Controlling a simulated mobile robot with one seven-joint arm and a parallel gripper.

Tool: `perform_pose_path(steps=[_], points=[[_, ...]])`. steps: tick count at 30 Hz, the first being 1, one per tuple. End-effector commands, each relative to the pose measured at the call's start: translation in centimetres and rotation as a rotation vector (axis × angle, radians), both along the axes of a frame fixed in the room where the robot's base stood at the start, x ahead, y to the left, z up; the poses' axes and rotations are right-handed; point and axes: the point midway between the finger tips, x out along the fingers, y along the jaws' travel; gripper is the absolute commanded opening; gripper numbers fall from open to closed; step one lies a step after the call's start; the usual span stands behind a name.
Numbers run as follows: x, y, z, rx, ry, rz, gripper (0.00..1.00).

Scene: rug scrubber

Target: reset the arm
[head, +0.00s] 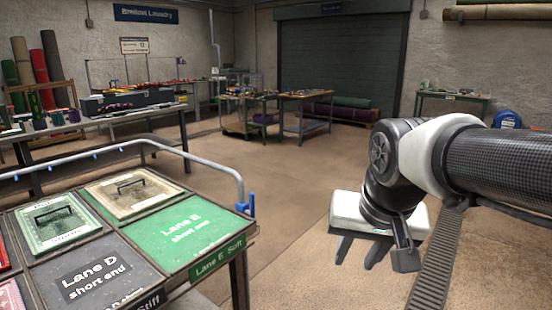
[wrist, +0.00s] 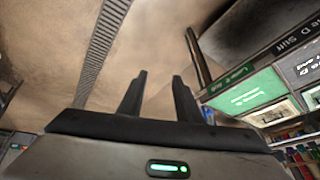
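My gripper (head: 357,258) hangs at the right of the head view, its white body above dark fingers that point down over the open floor. In the wrist view my gripper (wrist: 159,76) shows its two dark fingers apart, with only blurred floor between them. It is open and empty, touching nothing. My arm reaches in from the right edge of the head view.
A table with a green Lane E panel (head: 184,234), a grey Lane D panel (head: 92,272) and handled pads stands at left, with a pipe rail (head: 200,161). A floor drain grate (head: 437,262) lies at right. Workbenches stand farther back. The middle floor is clear.

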Motion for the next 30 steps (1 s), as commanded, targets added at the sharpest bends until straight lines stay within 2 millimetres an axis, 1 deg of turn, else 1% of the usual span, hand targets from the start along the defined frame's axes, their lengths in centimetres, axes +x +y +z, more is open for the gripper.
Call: perform_pose_path(steps=[1, 3, 6, 12, 13, 20, 23, 26, 27, 29, 30], points=[[-1.8, -0.2, -0.1, -0.007, -0.011, 0.022, 0.32], [-3.8, -0.3, -0.4, -0.021, -0.02, 0.058, 0.32], [-6.4, -0.3, -1.1, -0.044, -0.031, 0.1, 0.32], [-10.4, -0.3, -2.6, -0.105, -0.051, 0.17, 0.32], [-10.1, -0.3, -0.7, -0.101, -0.05, 0.171, 0.32], [-10.0, -0.2, 4.4, -0.099, -0.047, 0.17, 0.32], [-10.0, -0.2, 7.2, -0.099, -0.047, 0.169, 0.32], [-10.0, -0.2, 10.7, -0.099, -0.047, 0.169, 0.32], [-10.0, -0.2, 12.4, -0.099, -0.047, 0.169, 0.32], [-10.0, -0.2, 15.0, -0.099, -0.047, 0.169, 0.32], [-10.0, -0.2, 16.6, -0.099, -0.047, 0.169, 0.32]])
